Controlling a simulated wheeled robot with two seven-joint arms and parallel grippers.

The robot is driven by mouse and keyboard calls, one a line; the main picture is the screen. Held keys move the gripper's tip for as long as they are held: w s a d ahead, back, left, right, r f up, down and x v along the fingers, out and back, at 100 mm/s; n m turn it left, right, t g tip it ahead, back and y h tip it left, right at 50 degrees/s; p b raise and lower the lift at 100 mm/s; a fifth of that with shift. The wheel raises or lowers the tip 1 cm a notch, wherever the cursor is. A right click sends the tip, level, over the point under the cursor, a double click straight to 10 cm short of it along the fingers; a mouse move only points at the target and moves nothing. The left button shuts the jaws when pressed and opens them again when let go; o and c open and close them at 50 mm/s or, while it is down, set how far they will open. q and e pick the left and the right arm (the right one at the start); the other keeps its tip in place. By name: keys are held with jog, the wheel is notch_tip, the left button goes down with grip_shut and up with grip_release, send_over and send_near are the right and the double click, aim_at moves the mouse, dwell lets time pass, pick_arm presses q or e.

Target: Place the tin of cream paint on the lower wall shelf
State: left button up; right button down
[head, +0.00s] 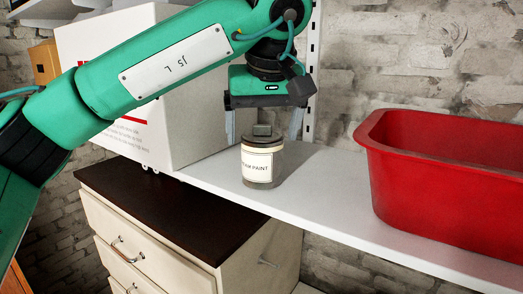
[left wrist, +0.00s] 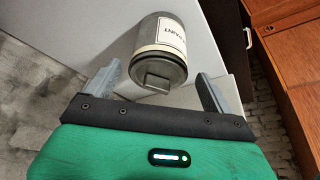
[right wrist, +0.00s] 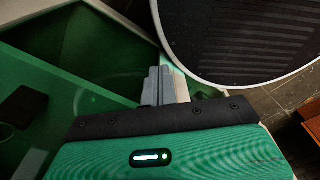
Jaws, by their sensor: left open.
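The tin of cream paint (head: 260,163), a grey cylinder with a cream label and a small block-shaped lid knob, stands upright on a white wall shelf (head: 310,200). My left gripper (head: 264,132) points down over the tin, open, with one finger on each side of the lid. In the left wrist view the tin (left wrist: 160,48) lies between and beyond the open fingers (left wrist: 157,80), with no clear contact. My right gripper (right wrist: 166,85) is not in the head view; the right wrist view shows its fingers together with nothing visible between them.
A large white box (head: 200,110) stands left of the tin on the shelf, close to my left arm. A red tub (head: 440,185) stands to the right, with bare shelf between. A dark-topped drawer cabinet (head: 170,205) is below. A slotted upright (head: 314,60) rises behind.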

pick_arm(q)
jog(key=v, duration=0.7)
jog(key=shift+s+r+b, duration=0.2)
jog(key=shift+r+b, duration=0.05)
jog(key=shift+b, duration=0.15)
jog(key=shift+d, duration=0.1)
